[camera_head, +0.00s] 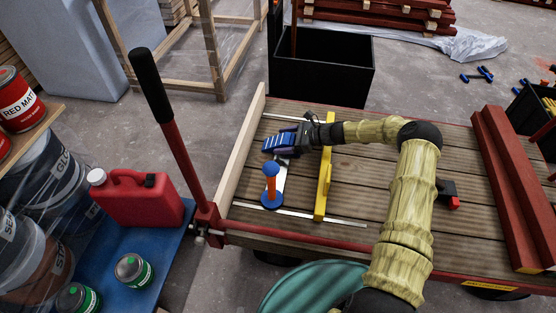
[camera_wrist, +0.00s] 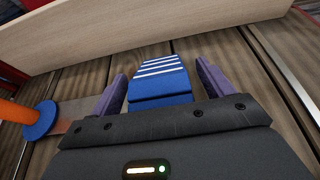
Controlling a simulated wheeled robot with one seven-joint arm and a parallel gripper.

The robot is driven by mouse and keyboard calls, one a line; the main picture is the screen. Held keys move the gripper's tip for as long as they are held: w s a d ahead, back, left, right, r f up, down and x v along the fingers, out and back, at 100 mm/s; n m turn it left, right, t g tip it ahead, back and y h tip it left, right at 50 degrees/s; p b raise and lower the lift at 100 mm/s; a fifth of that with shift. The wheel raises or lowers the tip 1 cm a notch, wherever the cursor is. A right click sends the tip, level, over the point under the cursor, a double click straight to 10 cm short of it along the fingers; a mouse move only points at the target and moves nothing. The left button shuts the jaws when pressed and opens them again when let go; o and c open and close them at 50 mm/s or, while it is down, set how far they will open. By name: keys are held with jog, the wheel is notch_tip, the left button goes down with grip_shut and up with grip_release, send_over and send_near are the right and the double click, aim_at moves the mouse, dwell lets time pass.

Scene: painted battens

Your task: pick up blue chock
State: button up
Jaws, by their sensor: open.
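The blue chock (camera_head: 276,143) with pale stripes lies on the slatted deck, near the pale upright board at its left end. In the wrist view the chock (camera_wrist: 160,82) sits between the two purple fingers, with a gap visible on each side. My gripper (camera_head: 286,141) is open around it; in the wrist view the gripper (camera_wrist: 163,85) has its left finger left of the chock and its right finger to the right. The chock's near end is partly hidden by my gripper's body.
An orange-handled tool with a blue disc (camera_head: 270,197) stands just in front of the chock. The pale board (camera_head: 246,145) closes the left side. A red lever (camera_head: 182,155) rises at the left corner. Red beams (camera_head: 515,190) lie far right.

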jog(key=shift+w+a+f, duration=0.15)
jog(key=shift+a+f, duration=0.15)
jog(key=shift+a, duration=0.35)
jog(key=c, duration=1.4)
